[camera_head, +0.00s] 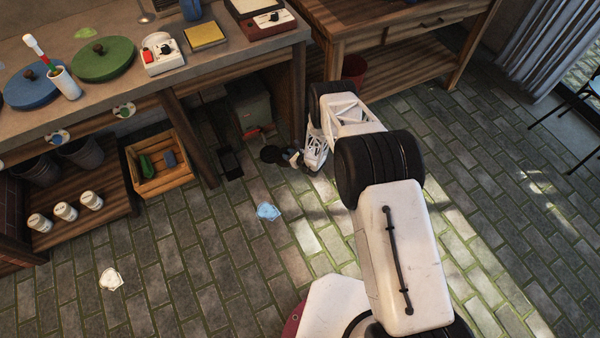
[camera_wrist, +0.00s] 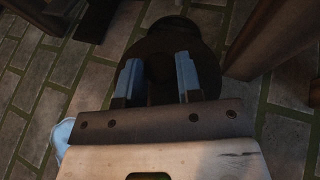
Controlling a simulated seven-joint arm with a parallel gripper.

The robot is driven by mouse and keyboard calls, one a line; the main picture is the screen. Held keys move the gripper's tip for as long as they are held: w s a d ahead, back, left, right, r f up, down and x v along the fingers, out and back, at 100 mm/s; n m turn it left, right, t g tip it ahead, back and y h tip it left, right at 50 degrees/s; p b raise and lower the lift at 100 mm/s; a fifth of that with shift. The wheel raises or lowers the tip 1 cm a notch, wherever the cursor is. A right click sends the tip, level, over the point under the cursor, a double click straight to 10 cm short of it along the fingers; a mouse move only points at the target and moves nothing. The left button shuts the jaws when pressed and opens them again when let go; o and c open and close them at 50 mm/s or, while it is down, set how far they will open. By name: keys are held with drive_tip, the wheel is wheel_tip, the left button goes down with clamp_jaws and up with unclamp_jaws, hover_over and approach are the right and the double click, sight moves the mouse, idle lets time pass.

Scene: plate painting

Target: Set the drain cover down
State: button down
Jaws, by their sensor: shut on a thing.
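The drain cover (camera_head: 271,154) is a dark, round disc in the head view, low over the brick floor under the workbench. It also fills the middle of the wrist view (camera_wrist: 165,32), below my fingers. My gripper (camera_head: 291,157) is at the cover's right side in the head view. In the wrist view its two blue-grey fingers (camera_wrist: 159,78) are shut on the cover, at a dark middle part that is hard to make out. I cannot tell whether the cover touches the floor. A dark rectangular opening (camera_head: 230,164) lies in the floor to its left.
A grey-green box (camera_head: 250,113) stands behind the cover. Table legs rise close by on the right. A wooden crate (camera_head: 160,163) stands to the left. A blue crumpled piece (camera_head: 267,212) and a white one (camera_head: 110,279) lie on the open floor in front.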

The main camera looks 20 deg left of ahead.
drive_tip(key=s+d+f, duration=0.2)
drive_tip(key=s+d, duration=0.3)
drive_tip(key=s+d+f, duration=0.2)
drive_tip(key=s+d, duration=0.2)
drive_tip(key=d, duration=0.1)
drive_tip(key=s+d+f, duration=0.3)
drive_tip(key=s+d, duration=0.2)
drive_tip(key=d, duration=0.1)
drive_tip(key=shift+s+d, duration=0.1)
drive_tip(key=shift+s, duration=0.2)
drive_tip(key=shift+w, duration=0.1)
drive_tip(key=w+a, duration=0.2)
drive_tip(key=w, duration=0.2)
drive_tip(key=w+a+f, duration=0.1)
drive_tip(key=w+a, duration=0.2)
drive_tip(key=w, duration=0.1)
drive_tip(key=w+a, duration=0.2)
drive_tip(key=w, duration=0.3)
drive_tip(key=shift+w+a+f, duration=0.1)
drive_tip(key=shift+a+f, duration=0.05)
drive_tip(key=shift+f, duration=0.1)
drive_tip(key=shift+w, duration=0.1)
drive_tip(key=shift+w+a, duration=0.2)
drive_tip(key=shift+w+f, duration=0.1)
drive_tip(key=shift+f, duration=1.65)
drive_tip(key=shift+f, duration=0.2)
drive_tip(key=c, duration=0.8)
unclamp_jaws()
